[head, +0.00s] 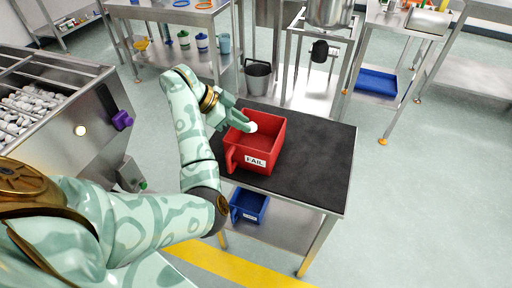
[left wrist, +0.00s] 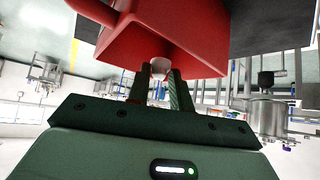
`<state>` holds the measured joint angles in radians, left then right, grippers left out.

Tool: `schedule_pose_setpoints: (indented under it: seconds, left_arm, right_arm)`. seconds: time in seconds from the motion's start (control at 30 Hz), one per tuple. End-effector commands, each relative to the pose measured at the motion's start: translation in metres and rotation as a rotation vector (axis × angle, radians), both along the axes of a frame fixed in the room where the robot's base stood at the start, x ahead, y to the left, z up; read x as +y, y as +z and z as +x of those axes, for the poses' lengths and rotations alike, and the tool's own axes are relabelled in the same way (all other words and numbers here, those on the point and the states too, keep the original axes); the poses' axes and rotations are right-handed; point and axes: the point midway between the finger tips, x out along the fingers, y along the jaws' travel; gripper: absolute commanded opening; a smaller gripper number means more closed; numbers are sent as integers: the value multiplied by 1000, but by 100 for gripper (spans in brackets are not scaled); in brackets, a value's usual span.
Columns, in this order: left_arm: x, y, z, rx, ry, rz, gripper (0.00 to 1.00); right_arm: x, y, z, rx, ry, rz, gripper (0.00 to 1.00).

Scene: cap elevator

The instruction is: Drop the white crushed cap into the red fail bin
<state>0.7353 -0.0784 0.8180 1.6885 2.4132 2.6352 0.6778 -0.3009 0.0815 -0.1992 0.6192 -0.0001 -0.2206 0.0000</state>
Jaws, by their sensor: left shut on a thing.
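The red fail bin (head: 236,158) stands on the dark table top, its white "FAIL" label facing the front. My left gripper (head: 247,124) is over the bin's opening near its back left rim, shut on the white cap (head: 253,127). The cap shows at the fingertips in the left wrist view (left wrist: 158,66), with the red bin (left wrist: 195,25) right beyond it. Any crushing of the cap is too small to tell. My right gripper is out of view.
The small table (head: 315,170) has bare room right of the bin. A blue bin (head: 248,205) sits on its lower shelf. A metal hopper of pale caps (head: 25,115) stands at left. A grey bucket (head: 258,78) and steel stand are behind.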

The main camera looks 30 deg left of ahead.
Motion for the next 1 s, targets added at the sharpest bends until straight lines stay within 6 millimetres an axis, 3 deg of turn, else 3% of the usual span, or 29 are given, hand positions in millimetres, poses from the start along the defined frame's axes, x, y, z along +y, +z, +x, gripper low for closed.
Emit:
schedule_pose_setpoints:
  seconds: [0.13,0.17,0.23,0.5,0.63,1.0]
  left_arm:
    - [0,2,0,-2,0,0,1]
    - [0,2,0,-2,0,0,30]
    - [0,2,0,-2,0,0,47]
    - [0,2,0,-1,0,1,47]
    - [6,12,-5,-2,1,1,47]
    - [54,86,-51,-4,2,3,47]
  right_arm:
    - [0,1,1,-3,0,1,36]
    - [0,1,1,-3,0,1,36]
    - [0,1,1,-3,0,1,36]
    - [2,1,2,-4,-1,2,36]
    - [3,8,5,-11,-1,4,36]
    - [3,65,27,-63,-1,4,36]
